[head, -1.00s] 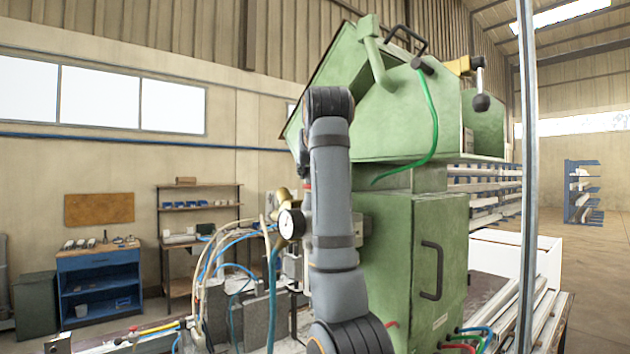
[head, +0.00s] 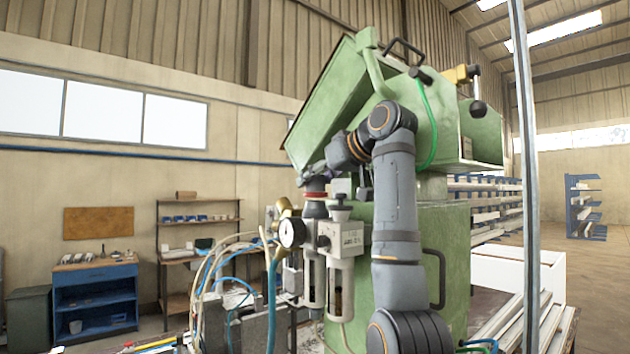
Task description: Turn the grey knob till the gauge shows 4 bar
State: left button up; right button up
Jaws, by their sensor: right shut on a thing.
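The round white gauge (head: 292,232) sits on the front of the air regulator unit (head: 309,236); its needle and numbers are too small to read. My right gripper (head: 315,204) points down from above and is shut on the grey knob (head: 316,214) on top of the unit, beside the gauge. The gripper and wrist hide most of that knob. My left gripper is out of view.
A second unit with a small grey top (head: 340,206) stands just right of the knob. The green machine (head: 440,245) rises behind. Hoses (head: 215,262) and a metal block (head: 254,330) crowd the left side.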

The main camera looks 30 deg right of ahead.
dwell(0.4)
jog(key=o, duration=1.2)
jog(key=shift+s, duration=0.1)
